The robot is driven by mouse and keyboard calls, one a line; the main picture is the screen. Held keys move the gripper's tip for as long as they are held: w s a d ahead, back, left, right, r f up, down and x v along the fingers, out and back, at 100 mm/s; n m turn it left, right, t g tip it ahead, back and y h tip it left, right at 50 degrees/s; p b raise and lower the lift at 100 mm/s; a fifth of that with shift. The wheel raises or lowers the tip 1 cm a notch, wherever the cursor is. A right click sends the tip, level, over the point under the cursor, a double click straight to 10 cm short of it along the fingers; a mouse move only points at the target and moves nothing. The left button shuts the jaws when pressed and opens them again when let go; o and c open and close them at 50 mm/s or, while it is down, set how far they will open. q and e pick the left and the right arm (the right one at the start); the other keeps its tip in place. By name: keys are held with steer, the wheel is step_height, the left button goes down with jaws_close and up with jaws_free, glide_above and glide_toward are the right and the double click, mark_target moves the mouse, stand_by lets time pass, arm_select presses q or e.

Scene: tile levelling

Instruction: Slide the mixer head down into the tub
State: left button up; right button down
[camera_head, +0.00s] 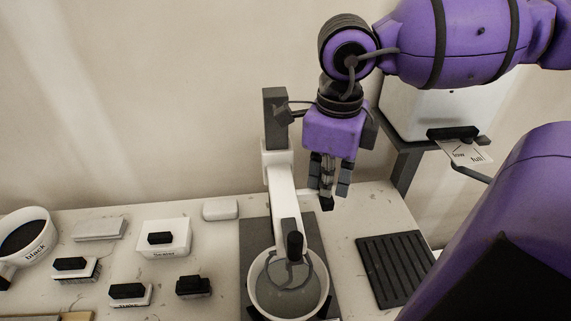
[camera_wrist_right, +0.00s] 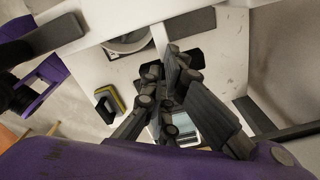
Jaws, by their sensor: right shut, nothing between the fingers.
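The mixer stands at the middle of the bench, with a dark grey column (camera_head: 275,115) and a white arm (camera_head: 281,185) slanting down towards the front. The mixer head has a black grip (camera_head: 294,244) and a ring-shaped paddle over the tub. I cannot tell how deep the paddle sits. The round white tub (camera_head: 255,297) holds grey mix and stands on a dark base. The tub's rim also shows in the wrist view (camera_wrist_right: 107,47). My right gripper (camera_head: 327,204) is shut and empty, pointing down to the right of the mixer arm, apart from it. My left gripper is out of view.
A ribbed black mat (camera_head: 394,268) lies to the right. Several black-handled tools, such as a brush (camera_head: 75,269), and a white box (camera_head: 164,240) lie to the left, near a tub marked "black" (camera_head: 40,245). A white tank (camera_head: 420,108) stands at the back right.

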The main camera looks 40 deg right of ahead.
mark_target(325, 202)
steer(key=shift+f+b, duration=0.65)
steer(key=shift+f, duration=1.85)
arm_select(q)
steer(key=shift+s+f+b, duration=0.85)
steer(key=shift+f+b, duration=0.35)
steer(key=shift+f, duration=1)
arm_select(e)
steer(key=shift+f, duration=2.95)
steer(key=shift+r+p, duration=1.1)
steer(key=shift+r, duration=1.45)
steer(key=shift+r+p, duration=0.7)
steer(key=shift+r, duration=1.45)
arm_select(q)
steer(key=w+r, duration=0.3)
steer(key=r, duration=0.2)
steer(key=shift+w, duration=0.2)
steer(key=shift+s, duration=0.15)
arm_select(e)
steer(key=shift+f, duration=0.1)
